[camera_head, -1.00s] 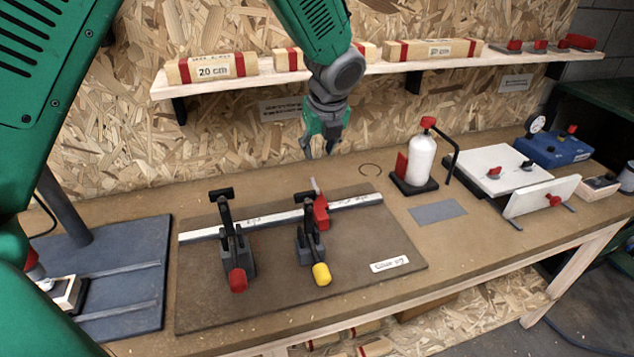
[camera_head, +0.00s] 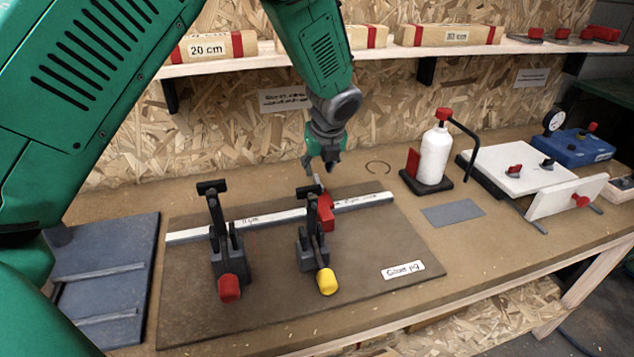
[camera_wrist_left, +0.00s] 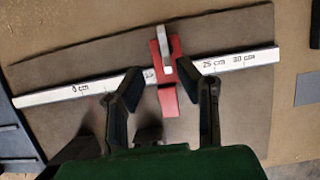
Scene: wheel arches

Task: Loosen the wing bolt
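A red stop block (camera_head: 326,212) sits on the white measuring rail (camera_head: 268,217) of the jig board; it also shows in the left wrist view (camera_wrist_left: 168,100). A pale grey upright piece (camera_head: 317,182) stands on the block, seemingly the wing bolt; the left wrist view shows it as a grey bar (camera_wrist_left: 163,45). My left gripper (camera_head: 320,168) hangs just above it, pointing down. In the left wrist view my left gripper (camera_wrist_left: 160,72) is open, its dark fingers on either side of the block, nothing gripped. My right gripper is out of view.
Two toggle clamps stand in front of the rail, one with a red tip (camera_head: 229,288) and one with a yellow tip (camera_head: 326,281). A white bottle (camera_head: 434,156) and a white board (camera_head: 515,170) stand to the right. A shelf (camera_head: 255,62) runs behind my arm.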

